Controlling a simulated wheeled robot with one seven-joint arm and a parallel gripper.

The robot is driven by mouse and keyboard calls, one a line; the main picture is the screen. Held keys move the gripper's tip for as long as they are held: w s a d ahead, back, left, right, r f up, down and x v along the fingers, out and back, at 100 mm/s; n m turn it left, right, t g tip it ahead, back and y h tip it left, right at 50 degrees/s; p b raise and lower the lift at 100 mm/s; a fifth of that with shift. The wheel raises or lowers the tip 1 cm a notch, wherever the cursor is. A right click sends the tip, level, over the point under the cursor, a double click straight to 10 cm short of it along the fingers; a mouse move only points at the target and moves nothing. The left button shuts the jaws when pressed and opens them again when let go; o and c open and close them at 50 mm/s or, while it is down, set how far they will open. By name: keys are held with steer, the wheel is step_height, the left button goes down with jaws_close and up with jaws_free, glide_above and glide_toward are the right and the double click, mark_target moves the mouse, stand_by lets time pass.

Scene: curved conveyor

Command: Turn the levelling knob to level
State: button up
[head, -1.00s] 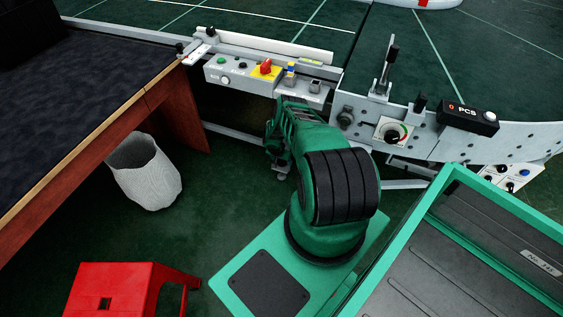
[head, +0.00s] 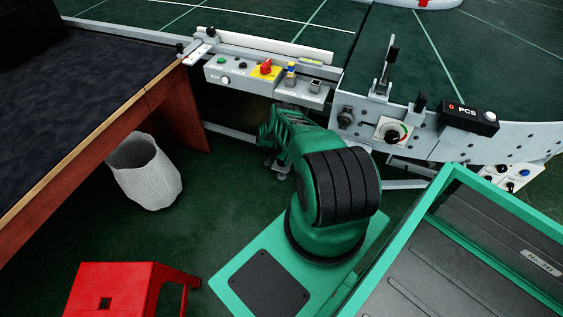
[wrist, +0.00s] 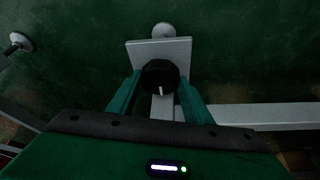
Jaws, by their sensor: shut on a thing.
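The levelling knob (wrist: 160,76) is black and round with a white pointer line, in the wrist view. The line runs towards the bottom of the picture, close to upright there. A pale plate (wrist: 175,50) sits behind the knob. My gripper (wrist: 160,79) has one green finger on each side of the knob and is shut on it. In the head view my green arm reaches down beside the conveyor frame. My fingers and the knob cannot be made out there.
The conveyor side carries a control box (head: 268,80) with a red switch and a white dial plate (head: 392,131). A green-rimmed crate (head: 448,180) stands at right. A desk (head: 150,99), a white bin (head: 146,178) and a red stool (head: 125,287) are at left.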

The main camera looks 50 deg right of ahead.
steer(key=shift+w, duration=0.3)
steer(key=o, duration=1.1)
steer(key=shift+s, duration=0.1)
steer(key=shift+c, duration=0.2)
steer(key=shift+r, duration=0.15)
steer(key=v, duration=1)
steer(key=shift+a+r, duration=0.15)
steer(key=shift+a, duration=0.1)
steer(key=shift+s, duration=0.1)
